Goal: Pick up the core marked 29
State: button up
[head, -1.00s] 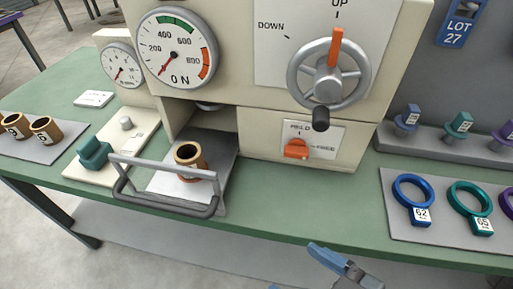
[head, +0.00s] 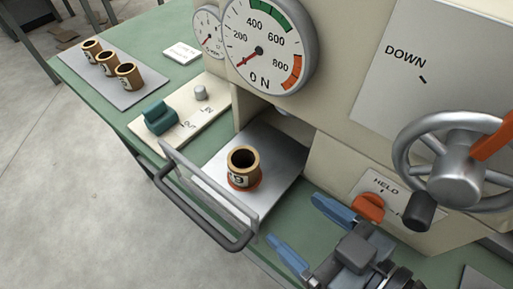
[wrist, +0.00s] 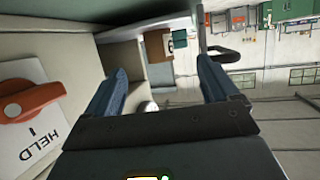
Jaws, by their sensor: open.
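A brown, hollow core (head: 240,178) stands upright on the metal plate under the press, on a small reddish seat. It has a white label whose number I cannot read surely. It also shows in the wrist view (wrist: 154,46), ahead between the fingers. Several more cores are on the left: three brown cores (head: 107,63) stand in a row on a grey mat, their labels too small to read. My gripper (head: 300,226) is open and empty, with blue fingers. It is to the right and front of the plate's core, apart from it. Its fingers also show in the wrist view (wrist: 160,88).
A grey guard frame with a handle (head: 205,210) stands along the plate's front. The orange HELD knob (head: 369,207) and the handwheel (head: 455,175) are on the machine close to my gripper's right. A teal switch (head: 160,117) sits on the left panel. The dial (head: 262,45) is above.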

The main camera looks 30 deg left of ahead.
jog(key=shift+w+a, duration=0.1)
jog(key=shift+w, duration=0.15)
jog(key=shift+w+a+r, duration=0.1)
jog(key=shift+w+a, duration=0.1)
jog(key=shift+a, duration=0.1)
jog(key=p, duration=0.2)
send_near(236, 155)
jog(key=x, duration=0.3)
jog(key=shift+a+f, duration=0.2)
jog(key=p+x, duration=0.1)
jog(key=x, duration=0.4)
jog(key=shift+r, duration=0.2)
jog(key=shift+w+a+f, duration=0.2)
jog(key=shift+a+f, duration=0.05)
jog(key=shift+a, duration=0.2)
jog(key=shift+c, duration=0.4)
jog(key=c, duration=0.9)
jog(key=shift+c, duration=0.4)
